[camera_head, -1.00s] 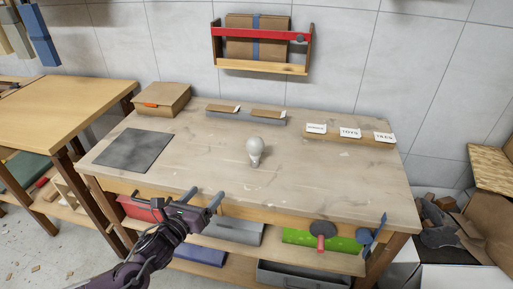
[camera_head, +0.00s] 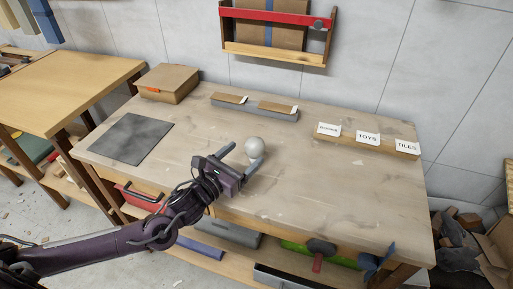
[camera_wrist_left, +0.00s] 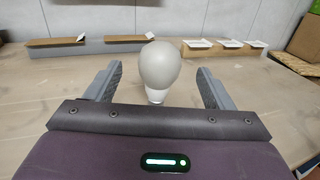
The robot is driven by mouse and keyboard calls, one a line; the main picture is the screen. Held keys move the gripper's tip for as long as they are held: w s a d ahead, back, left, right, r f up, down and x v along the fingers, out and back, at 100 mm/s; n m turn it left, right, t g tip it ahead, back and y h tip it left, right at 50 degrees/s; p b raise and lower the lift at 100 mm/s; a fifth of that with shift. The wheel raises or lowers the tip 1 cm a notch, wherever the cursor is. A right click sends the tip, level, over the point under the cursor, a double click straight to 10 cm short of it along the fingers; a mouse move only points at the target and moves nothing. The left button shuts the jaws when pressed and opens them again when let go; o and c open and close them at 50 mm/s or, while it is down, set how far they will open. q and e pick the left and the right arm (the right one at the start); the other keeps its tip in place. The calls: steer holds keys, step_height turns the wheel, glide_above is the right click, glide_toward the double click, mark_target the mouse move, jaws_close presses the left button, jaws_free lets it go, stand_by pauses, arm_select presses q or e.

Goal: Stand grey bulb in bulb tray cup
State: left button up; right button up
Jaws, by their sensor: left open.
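The grey bulb (camera_head: 256,147) stands upright on the wooden workbench, round end up. In the left wrist view the bulb (camera_wrist_left: 159,68) is centred ahead, between and slightly beyond the fingertips. My left gripper (camera_head: 238,162) is open around the near side of the bulb, with no visible contact on either finger. In the head view the gripper hides the bulb's lower part. I cannot make out a bulb tray cup for certain; a grey tray (camera_head: 255,110) with two brown pieces on top lies at the back of the bench. My right gripper is not in view.
A cardboard box (camera_head: 167,83) stands at the back left and a dark mat (camera_head: 129,139) lies in front of it. A wooden strip with white labels (camera_head: 367,139) is at the back right. The bench's middle and right are clear.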

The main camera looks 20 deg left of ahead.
mark_target(248, 151)
arm_select(q)
steer(key=x, duration=0.4)
steer(key=shift+f+p, duration=0.1)
steer(key=shift+p, duration=0.3)
steer(key=shift+w+d+f, duration=0.1)
steer(key=shift+w+d, duration=0.1)
steer(key=shift+w, duration=0.3)
steer(key=c, duration=0.9)
steer(key=shift+c, duration=0.8)
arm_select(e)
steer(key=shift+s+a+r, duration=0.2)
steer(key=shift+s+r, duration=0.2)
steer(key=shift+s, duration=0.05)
